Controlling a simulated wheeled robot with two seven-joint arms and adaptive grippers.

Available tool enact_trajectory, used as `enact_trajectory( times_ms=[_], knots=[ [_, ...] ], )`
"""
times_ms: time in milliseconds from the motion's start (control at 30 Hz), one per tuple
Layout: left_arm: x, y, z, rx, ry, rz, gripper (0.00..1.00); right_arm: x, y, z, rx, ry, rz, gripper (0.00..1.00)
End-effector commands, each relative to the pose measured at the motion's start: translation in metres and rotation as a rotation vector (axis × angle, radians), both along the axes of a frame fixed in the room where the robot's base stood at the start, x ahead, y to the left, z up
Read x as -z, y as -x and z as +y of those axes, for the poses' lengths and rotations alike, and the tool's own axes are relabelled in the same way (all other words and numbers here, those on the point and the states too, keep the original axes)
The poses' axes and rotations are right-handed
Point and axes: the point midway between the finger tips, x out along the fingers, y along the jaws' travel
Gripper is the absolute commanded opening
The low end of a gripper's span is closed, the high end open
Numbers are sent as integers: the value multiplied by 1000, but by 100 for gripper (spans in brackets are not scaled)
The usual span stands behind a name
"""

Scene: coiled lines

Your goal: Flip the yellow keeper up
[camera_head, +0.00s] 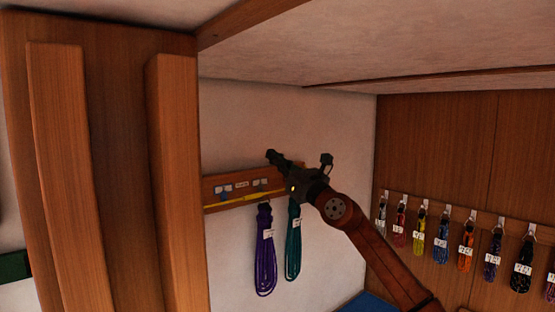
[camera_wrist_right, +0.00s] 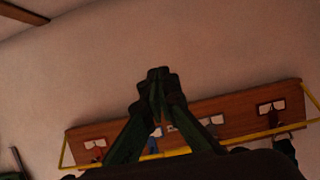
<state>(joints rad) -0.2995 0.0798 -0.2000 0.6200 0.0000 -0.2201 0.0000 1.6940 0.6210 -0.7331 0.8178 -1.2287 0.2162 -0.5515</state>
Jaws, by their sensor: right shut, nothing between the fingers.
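The yellow keeper (camera_head: 236,200) is a thin bar along the lower part of a wooden hook board (camera_head: 210,185) on the back wall. In the right wrist view the keeper (camera_wrist_right: 178,152) runs across the board's lower edge, with its end arms angled up at both sides. My right gripper (camera_head: 273,157) is shut and empty, above the board's upper edge in the picture. Its closed fingertips (camera_wrist_right: 158,75) show in the wrist view, apart from the bar. My gripper hides the board's right part in the head view. My left gripper is not in view.
A purple coil (camera_head: 265,255) and a teal coil (camera_head: 293,245) hang below the board. A wooden panel with upright posts (camera_head: 172,180) stands close at left. Several tagged coils hang on a rail (camera_head: 480,215) at right. A ceiling slopes overhead (camera_head: 350,50).

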Motion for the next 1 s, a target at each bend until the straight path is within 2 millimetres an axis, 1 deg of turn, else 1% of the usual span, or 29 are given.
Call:
enact_trajectory(
  times_ms=[33,200,500,567,633,667,767,867,900,967,1000],
  knots=[
    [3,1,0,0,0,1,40,-4,3,-3,2,3,-2,0],
    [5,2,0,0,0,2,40,-13,8,-6,-1,2,0,0],
    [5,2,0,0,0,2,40,-15,9,-5,-2,0,1,0],
    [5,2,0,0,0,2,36,-13,8,-5,-3,-1,3,0],
    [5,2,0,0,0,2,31,-4,5,-4,-10,-15,15,0],
    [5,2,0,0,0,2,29,3,2,-4,-17,-26,25,0],
    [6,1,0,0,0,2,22,44,-11,-4,-50,-107,82,0],
    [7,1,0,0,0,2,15,108,-27,-8,-94,-251,179,0],
    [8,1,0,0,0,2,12,138,-33,-13,-110,-323,224,0],
    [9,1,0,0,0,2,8,183,-41,-23,-127,-444,297,0],
    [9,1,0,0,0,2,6,215,-45,-32,-132,-525,345,0]
  ],
)
